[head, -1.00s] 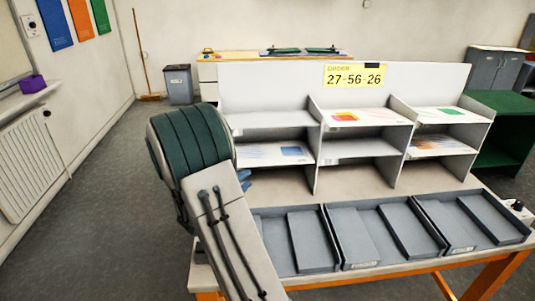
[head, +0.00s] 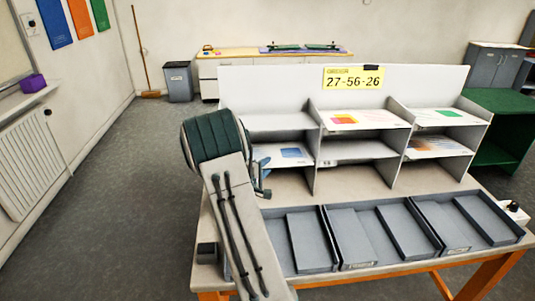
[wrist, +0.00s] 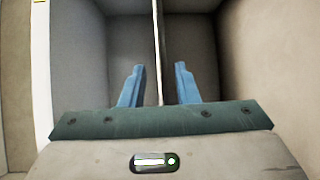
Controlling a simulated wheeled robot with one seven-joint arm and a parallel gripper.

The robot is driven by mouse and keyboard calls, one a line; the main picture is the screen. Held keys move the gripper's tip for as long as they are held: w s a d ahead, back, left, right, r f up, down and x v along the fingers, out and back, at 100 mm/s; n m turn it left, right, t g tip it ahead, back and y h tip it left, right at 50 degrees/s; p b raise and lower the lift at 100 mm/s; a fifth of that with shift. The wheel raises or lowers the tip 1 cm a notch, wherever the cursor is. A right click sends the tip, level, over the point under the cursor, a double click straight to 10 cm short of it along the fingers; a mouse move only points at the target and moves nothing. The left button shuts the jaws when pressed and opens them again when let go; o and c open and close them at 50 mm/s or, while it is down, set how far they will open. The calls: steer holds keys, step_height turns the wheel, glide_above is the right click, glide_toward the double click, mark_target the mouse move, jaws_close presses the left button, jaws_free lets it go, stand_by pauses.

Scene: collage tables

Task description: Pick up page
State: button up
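Several pages lie in the shelf unit in the head view. A page with a blue square (head: 291,153) is in the left column's middle slot, partly hidden by my arm. A page with an orange-red print (head: 350,118) is in the top middle slot. A page with a green print (head: 450,113) is at top right, and an orange-brown one (head: 440,146) lies below it. My gripper (wrist: 158,84) is open at the left column. Its blue fingers stand apart on either side of a thin upright edge in the wrist view; I cannot tell whether this is shelf board or page.
Grey trays (head: 355,232) line the table front below the shelves. A yellow order card (head: 353,78) reading 27-56-26 is on the back panel. A grey bin (head: 179,83) and a broom stand behind at left. The floor to the left is clear.

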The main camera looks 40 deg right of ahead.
jaws_close()
steer(key=shift+a+r, duration=0.1)
